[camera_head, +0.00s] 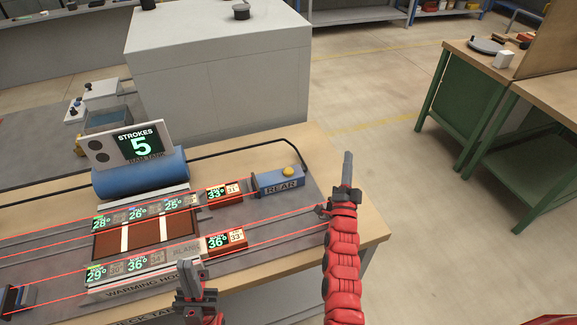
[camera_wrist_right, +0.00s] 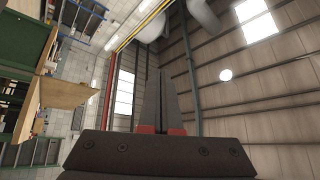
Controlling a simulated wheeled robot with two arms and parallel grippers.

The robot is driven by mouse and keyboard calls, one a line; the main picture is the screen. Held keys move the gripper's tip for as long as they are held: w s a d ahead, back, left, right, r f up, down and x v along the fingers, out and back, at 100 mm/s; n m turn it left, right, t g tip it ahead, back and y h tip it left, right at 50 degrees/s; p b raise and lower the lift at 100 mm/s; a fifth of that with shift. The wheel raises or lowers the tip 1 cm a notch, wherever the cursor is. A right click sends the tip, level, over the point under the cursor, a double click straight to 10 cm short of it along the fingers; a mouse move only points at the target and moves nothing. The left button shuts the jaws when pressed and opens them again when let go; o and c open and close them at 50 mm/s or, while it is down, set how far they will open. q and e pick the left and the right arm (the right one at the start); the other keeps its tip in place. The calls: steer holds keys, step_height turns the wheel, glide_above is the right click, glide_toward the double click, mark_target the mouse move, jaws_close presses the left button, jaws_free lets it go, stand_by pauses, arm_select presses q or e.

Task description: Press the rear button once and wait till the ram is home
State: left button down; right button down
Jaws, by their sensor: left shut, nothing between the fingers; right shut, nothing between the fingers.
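The rear button box (camera_head: 278,184) is blue, labelled REAR, and stands at the back right of the bench. Its yellow button (camera_head: 289,170) faces up and is uncovered. My right gripper (camera_head: 347,158) is shut and empty, pointing upward to the right of the box, apart from the button. Its closed fingers also show in the right wrist view (camera_wrist_right: 163,95), against the ceiling and wall. My left gripper (camera_head: 190,268) is shut and empty at the bench front, by the warming hood. A STROKES display (camera_head: 137,142) reads 5, above a blue cylinder (camera_head: 140,175).
Bricks with lit temperature labels, such as one reading 33 (camera_head: 224,195), lie in two rows around the warming hood (camera_head: 138,283). Red lines run along the rows. A grey cabinet (camera_head: 220,80) stands behind the bench. Green workbenches (camera_head: 490,140) stand at the right, beyond open floor.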

steer(key=w+a+m+g+y+p, duration=0.1)
steer(key=w+a+m+g+y, duration=0.15)
steer(key=w, duration=0.45)
steer(key=m+g+y+p, duration=0.45)
steer(key=g+y, duration=0.25)
steer(key=g, duration=0.5)
glide_above(291, 172)
steer(key=shift+r, duration=0.1)
steer(key=shift+w+f+b, duration=0.1)
steer(key=shift+f+b, duration=1.9)
steer(key=shift+f, duration=2.4)
steer(key=shift+f+b, duration=0.3)
steer(key=shift+f, duration=0.15)
